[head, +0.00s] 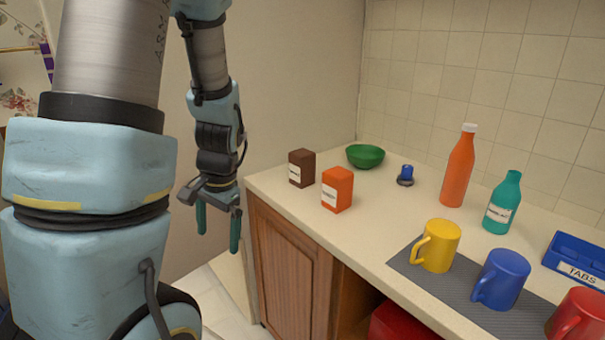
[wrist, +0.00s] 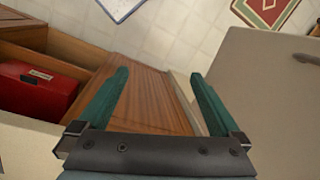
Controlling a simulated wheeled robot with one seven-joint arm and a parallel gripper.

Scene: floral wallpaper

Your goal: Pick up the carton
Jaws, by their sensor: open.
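In the head view, two box-shaped cartons stand upright near the left end of the counter (head: 385,235): a brown carton (head: 302,168) and, in front of it to the right, an orange carton (head: 337,189). Both have pale labels. I cannot tell which one the task means. My gripper (head: 218,228) hangs fingers-down to the left of the counter's end, apart from both cartons. Its teal fingers are spread and empty. In the wrist view the open fingers (wrist: 158,92) point past the wooden cabinet front, with no carton between them.
A green bowl (head: 365,156), a blue-topped item (head: 405,175), an orange bottle (head: 458,168) and a teal bottle (head: 503,204) stand behind and right. Yellow (head: 441,246), blue (head: 505,279) and red mugs (head: 579,318) stand on a grey mat. A red box (wrist: 37,90) sits inside the cabinet.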

